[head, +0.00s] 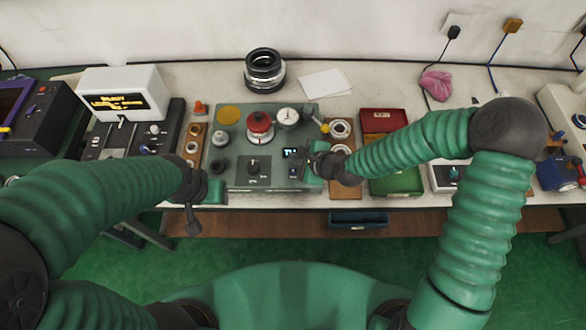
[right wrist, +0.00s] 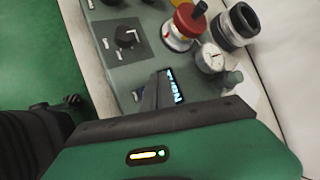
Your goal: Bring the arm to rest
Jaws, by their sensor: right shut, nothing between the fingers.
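My right gripper (head: 308,158) is shut and empty over the right part of the green-grey machine (head: 226,175), close to its small lit display (head: 292,153). In the right wrist view its fingers (right wrist: 155,92) reach toward the display (right wrist: 172,86); I cannot tell whether they touch the machine. My left gripper (head: 193,218) hangs at the bench's front edge, left of the machine, pointing down; its fingers are too small to judge.
The machine carries a red knob (head: 260,123) and a dial gauge (head: 287,117). A ring tray (head: 341,190), a red box (head: 383,120) and a green box (head: 397,182) stand to its right. Black rings (head: 264,68) are stacked behind. White paper (head: 325,83) lies on the bench.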

